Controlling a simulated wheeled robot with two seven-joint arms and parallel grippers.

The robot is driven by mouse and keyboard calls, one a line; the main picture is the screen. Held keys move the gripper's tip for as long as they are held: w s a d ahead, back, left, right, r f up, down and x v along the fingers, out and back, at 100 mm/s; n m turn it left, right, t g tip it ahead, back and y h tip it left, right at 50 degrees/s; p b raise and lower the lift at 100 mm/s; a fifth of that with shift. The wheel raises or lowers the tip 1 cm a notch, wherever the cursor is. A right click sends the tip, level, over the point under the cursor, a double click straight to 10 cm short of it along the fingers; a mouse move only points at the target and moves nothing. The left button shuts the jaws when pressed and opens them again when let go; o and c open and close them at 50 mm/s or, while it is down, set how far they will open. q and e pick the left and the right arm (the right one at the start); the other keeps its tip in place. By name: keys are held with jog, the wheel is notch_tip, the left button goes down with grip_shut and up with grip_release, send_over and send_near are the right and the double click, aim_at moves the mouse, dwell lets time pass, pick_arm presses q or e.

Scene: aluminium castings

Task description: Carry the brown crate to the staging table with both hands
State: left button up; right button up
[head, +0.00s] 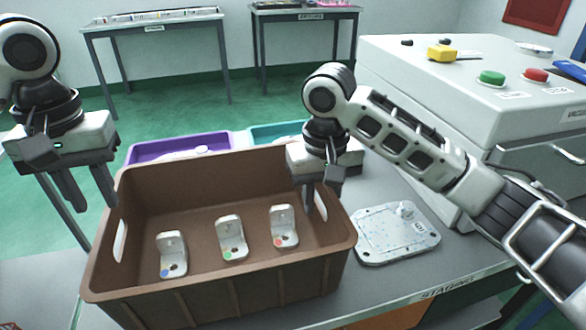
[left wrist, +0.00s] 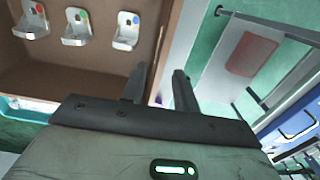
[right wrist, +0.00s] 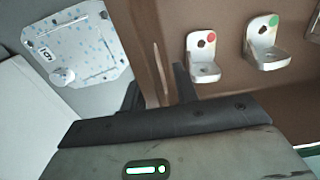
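The brown crate (head: 230,285) is at the left of the near grey table labelled STAGING (head: 390,287), looking level. It holds a blue-dotted bracket (head: 172,262), a green-dotted bracket (head: 231,246) and a red-dotted bracket (head: 283,233). My left gripper (head: 92,203) is at the crate's left end wall. In the left wrist view its fingers (left wrist: 160,85) are apart, one each side of the wall. My right gripper (head: 318,203) is at the right end wall. In the right wrist view its fingers (right wrist: 157,90) are apart, with the wall and its slot between them.
A light plate with a knob (head: 395,233) lies on the table right of the crate. Purple (head: 180,147) and teal (head: 272,134) trays lie behind the crate. A white cabinet with buttons (head: 450,100) stands at the right. Two tables (head: 150,24) (head: 305,14) stand at the back; green floor between is clear.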

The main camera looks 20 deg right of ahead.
pick_arm(q)
notch_tip(320, 180, up, 3)
pick_arm(e)
jog(key=shift+r, duration=0.3)
notch_tip(320, 180, up, 12)
jog(key=shift+f, duration=0.25)
dwell(0.4)
